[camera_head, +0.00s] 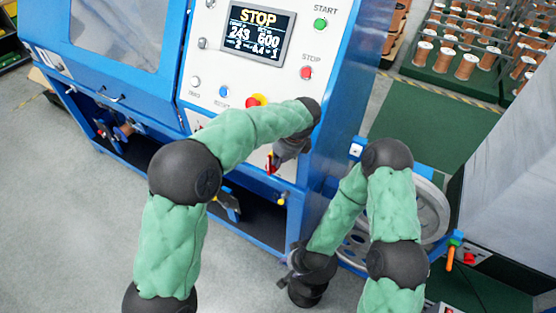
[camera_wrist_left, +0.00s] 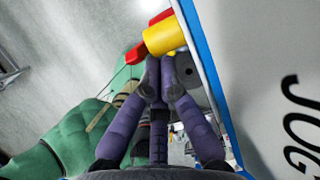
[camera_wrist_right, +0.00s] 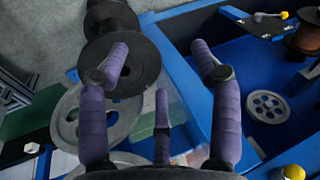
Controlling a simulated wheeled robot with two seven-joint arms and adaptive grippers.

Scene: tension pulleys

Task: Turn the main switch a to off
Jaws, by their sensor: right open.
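The control panel (camera_head: 225,60) faces me in the head view. A red switch handle (camera_head: 270,164) is low on it, beside my left gripper (camera_head: 285,152). In the left wrist view, a yellow knob with a red handle (camera_wrist_left: 137,54) stands out from the panel. There, the fingers of my left gripper (camera_wrist_left: 160,72) are closed together just below the yellow knob; I cannot tell whether they touch it. The switch label is not readable. My right gripper (camera_wrist_right: 160,62) is open and empty, low in front of the machine.
A red-and-yellow emergency button (camera_head: 255,101) is above the switch. A green start button (camera_head: 320,24) and red stop button (camera_head: 306,73) sit higher. A spoked wheel (camera_head: 432,210) is right of my right arm. Grey floor (camera_head: 80,220) is clear at left.

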